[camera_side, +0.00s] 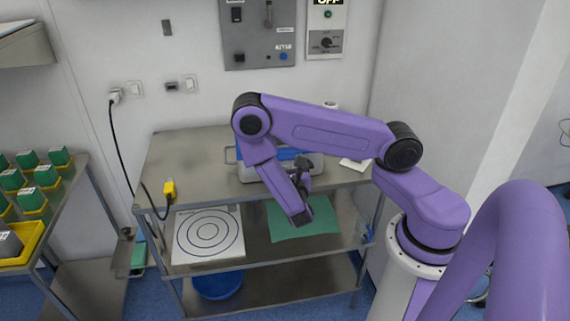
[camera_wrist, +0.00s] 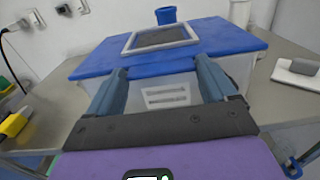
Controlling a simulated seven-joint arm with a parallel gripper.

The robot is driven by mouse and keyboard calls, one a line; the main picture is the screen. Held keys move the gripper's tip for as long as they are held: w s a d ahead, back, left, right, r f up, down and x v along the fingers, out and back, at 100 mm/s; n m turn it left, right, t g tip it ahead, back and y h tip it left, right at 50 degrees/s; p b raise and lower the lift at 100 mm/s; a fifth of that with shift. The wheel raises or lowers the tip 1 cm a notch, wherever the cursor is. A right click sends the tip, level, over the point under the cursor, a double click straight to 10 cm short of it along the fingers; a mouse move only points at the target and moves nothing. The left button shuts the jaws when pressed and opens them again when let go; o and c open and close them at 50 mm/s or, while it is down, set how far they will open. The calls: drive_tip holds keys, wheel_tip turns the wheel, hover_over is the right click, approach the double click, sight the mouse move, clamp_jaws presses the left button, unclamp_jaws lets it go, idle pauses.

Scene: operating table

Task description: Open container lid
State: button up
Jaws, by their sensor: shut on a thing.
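The container (camera_wrist: 150,97) is a pale box with a slotted mark on its front, standing on the top shelf of the metal cart. Its blue lid (camera_wrist: 232,38) has a framed grey panel in the middle and lies on top of the box. In the side view the container (camera_side: 247,173) is partly hidden behind my arm, and only part of the lid (camera_side: 284,154) shows. My gripper (camera_wrist: 162,65) is at the lid's front edge, with one finger on each side, shut on the lid. The fingertips' exact contact is hard to see.
A white pad (camera_wrist: 297,72) with a dark item lies right of the container.

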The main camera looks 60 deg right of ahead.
drive_tip(key=shift+r, duration=0.15)
drive_tip(key=shift+w+d+r+g+y, duration=0.2)
drive_tip(key=shift+r+g+y, duration=0.35)
drive_tip(key=shift+r, duration=0.8)
drive_tip(key=shift+w+d+r+g+y, duration=0.25)
drive_tip(key=shift+r+g+y, duration=0.3)
drive_tip(key=shift+r, duration=0.85)
drive_tip(key=shift+w+d+r+g+y, duration=0.2)
drive_tip(key=shift+r+g+y, duration=0.35)
drive_tip(key=shift+r, duration=0.8)
drive_tip(key=shift+w+d+r+g+y, duration=2.55)
drive_tip(key=shift+w+d+r, duration=0.7)
drive_tip(key=shift+r, duration=1.75)
drive_tip(key=w+d+r, duration=0.2)
drive_tip(key=w+d, duration=0.6)
drive_tip(key=d, duration=0.1)
drive_tip(key=shift+w+d+r, duration=0.25)
drive_tip(key=shift+w+r, duration=0.1)
drive_tip(key=shift+w, duration=0.05)
drive_tip(key=shift+a, duration=0.1)
drive_tip(key=o, duration=1.3)
